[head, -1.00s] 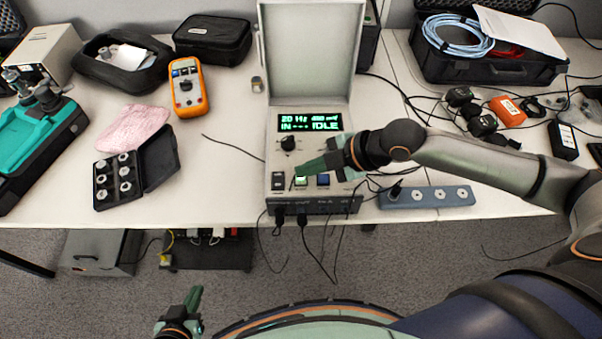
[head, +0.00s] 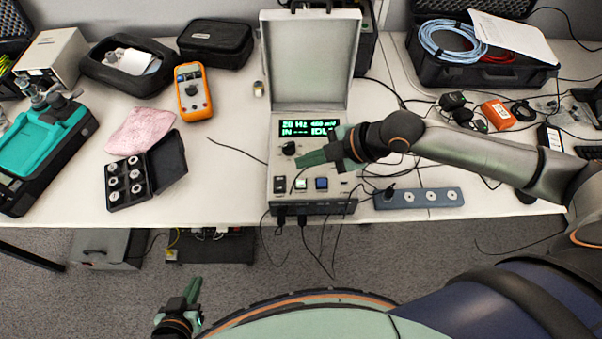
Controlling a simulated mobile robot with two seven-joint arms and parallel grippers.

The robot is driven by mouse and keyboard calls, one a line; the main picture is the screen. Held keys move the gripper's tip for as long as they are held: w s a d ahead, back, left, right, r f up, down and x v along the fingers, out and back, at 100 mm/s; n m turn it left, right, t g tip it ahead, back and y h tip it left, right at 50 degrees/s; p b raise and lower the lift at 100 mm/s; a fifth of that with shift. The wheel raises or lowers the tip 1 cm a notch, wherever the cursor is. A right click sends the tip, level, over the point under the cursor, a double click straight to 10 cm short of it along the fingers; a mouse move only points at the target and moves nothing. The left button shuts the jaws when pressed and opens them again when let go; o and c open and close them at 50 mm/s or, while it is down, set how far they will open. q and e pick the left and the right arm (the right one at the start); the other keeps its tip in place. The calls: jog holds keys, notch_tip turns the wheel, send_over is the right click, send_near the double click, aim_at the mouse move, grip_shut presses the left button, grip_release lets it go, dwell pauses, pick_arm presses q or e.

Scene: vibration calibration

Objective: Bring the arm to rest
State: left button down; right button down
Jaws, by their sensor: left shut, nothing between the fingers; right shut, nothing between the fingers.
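My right gripper (head: 304,166) is shut and empty. It hangs over the front panel of the calibration unit (head: 336,208), near the knob (head: 289,149) and above the row of buttons. The unit's lid (head: 309,62) stands open and its green display (head: 310,125) is lit, partly covered by my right arm at its right. A white-green button (head: 300,184) and a blue button (head: 321,184) show below the gripper. I cannot tell whether the fingertips touch the panel. My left gripper (head: 193,290) is shut and empty, low at the front, over the floor and away from the table.
A power strip (head: 419,197) lies right of the unit, with cables around it. An orange multimeter (head: 193,91), a pink cloth (head: 140,131) and an open black case (head: 146,172) of small metal parts lie to the left. A toolbox (head: 484,70) stands at the back right.

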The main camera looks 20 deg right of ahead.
jog(key=shift+r, duration=0.3)
jog(key=s+a+f+m+h, duration=0.1)
jog(key=s+a+f+m, duration=0.1)
jog(key=s+a+m, duration=0.4)
jog(key=s+d+f+m+g+h, duration=0.1)
jog(key=s+d+f+m+h, duration=0.15)
jog(key=s+d+m, duration=0.4)
jog(key=s+d+f+m+g+h, duration=0.1)
jog(key=s+d+f+m+h, duration=0.1)
jog(key=s+d+m+h, duration=0.35)
jog(key=w+a+f+t+y, duration=0.2)
jog(key=w+f+t, duration=0.3)
jog(key=f, duration=0.6)
jog(key=shift+a+t+y, duration=0.15)
jog(key=shift+t+y, duration=0.25)
jog(key=shift+y, duration=0.4)
